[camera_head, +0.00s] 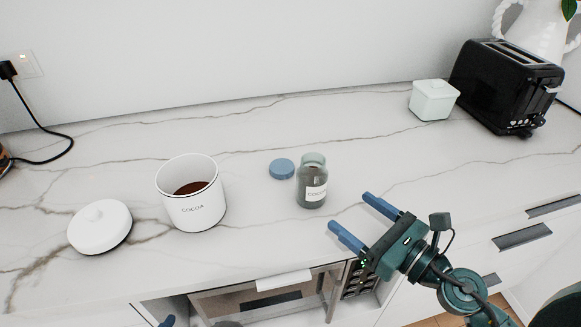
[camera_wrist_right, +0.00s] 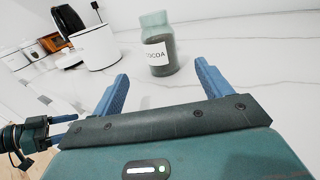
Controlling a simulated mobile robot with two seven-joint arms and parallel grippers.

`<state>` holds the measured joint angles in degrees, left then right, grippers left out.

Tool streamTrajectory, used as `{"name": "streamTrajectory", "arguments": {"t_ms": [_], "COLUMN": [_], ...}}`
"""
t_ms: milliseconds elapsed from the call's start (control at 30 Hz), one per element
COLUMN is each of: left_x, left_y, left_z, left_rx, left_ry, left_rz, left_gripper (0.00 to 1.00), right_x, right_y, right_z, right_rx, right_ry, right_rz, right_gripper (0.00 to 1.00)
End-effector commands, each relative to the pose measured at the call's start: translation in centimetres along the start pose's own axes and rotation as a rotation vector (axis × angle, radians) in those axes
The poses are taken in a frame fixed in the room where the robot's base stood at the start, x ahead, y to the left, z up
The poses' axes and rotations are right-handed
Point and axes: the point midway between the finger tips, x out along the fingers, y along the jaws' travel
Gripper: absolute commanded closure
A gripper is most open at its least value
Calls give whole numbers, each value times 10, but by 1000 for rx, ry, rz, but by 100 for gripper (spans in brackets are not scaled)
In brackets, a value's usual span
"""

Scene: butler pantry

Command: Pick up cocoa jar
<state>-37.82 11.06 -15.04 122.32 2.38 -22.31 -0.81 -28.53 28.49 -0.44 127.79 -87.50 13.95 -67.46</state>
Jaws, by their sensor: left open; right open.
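The cocoa jar (camera_head: 312,187) is a small clear glass jar with dark powder and a white COCOA label. It stands upright and uncapped on the marble counter, and it also shows in the right wrist view (camera_wrist_right: 159,46). A blue round lid (camera_head: 282,169) lies just left of it. My right gripper (camera_head: 348,210) is open and empty, to the right of the jar and apart from it. In the right wrist view the jar stands ahead, between the directions of the two blue fingers (camera_wrist_right: 161,75). Only a blue tip of my left gripper (camera_head: 168,321) shows at the bottom edge; it is open.
A larger white canister (camera_head: 190,207), also labelled COCOA, stands open left of the jar with brown powder inside. Its white lid (camera_head: 100,226) lies further left. A small white box (camera_head: 433,100) and black toaster (camera_head: 503,88) stand at back right. Counter behind the jar is clear.

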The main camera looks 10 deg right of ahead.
Motion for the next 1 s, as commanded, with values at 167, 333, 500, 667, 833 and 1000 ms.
{"name": "streamTrajectory", "arguments": {"t_ms": [167, 333, 500, 667, 833, 1000], "left_x": [-1, -9, -13, -13, -13, -15], "left_y": [1, 3, 3, -3, -5, -6], "left_z": [1, -1, 1, 6, 3, 2], "left_rx": [-1, -6, -17, -18, -17, -17], "left_ry": [-7, -32, -61, -78, -78, -86], "left_rz": [0, -4, -14, -29, -32, -36], "left_gripper": [23, 23, 23, 23, 23, 23], "right_x": [2, 25, 58, 76, 87, 114], "right_y": [0, -1, 0, 0, 0, 0], "right_z": [1, 6, 6, 2, 1, 2], "right_rx": [1, 3, 4, 5, 5, 6], "right_ry": [-1, -3, -4, -1, -1, -3], "right_rz": [-1, -2, -1, -1, -1, -2], "right_gripper": [23, 23, 23, 23, 23, 23]}}
